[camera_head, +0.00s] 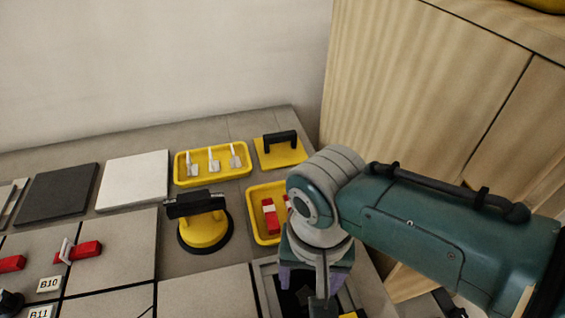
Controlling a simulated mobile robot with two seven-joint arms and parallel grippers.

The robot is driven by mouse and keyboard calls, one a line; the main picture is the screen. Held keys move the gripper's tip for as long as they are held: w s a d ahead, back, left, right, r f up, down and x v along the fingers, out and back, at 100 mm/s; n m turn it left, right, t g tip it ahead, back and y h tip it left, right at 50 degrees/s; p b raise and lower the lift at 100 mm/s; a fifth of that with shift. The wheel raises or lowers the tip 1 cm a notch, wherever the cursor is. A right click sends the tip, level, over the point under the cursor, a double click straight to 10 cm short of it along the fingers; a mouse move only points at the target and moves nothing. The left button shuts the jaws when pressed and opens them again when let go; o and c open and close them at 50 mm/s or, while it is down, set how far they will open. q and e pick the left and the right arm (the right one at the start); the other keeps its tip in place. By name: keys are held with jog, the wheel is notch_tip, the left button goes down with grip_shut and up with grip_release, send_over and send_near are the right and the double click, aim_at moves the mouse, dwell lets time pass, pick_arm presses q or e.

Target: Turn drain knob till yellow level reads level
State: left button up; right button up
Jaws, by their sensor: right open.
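My right gripper (318,292) reaches down at the bottom centre, over a square recess with a grey frame (265,280) and a dark inside. It is open; its fingertips are partly hidden by its own wrist. Purple parts show beside it, but I cannot tell what they belong to. The drain knob cannot be made out under the gripper. A small yellow piece (350,315) shows at the bottom edge, possibly part of the yellow level; its reading is not visible. My left gripper is not in view.
A yellow suction cup (204,232) with a black handle stands left of the recess. Yellow trays (184,179) (255,225) and a black-handled yellow trowel (279,152) lie behind. Red wedges (86,250) sit on the tiles at left. A wooden cabinet (400,90) stands at right.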

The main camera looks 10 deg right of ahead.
aim_at(307, 295)
pick_arm(q)
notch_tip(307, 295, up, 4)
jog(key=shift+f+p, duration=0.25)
jog(key=shift+p, duration=0.9)
pick_arm(e)
notch_tip(307, 295, up, 4)
jog(key=shift+r, duration=0.25)
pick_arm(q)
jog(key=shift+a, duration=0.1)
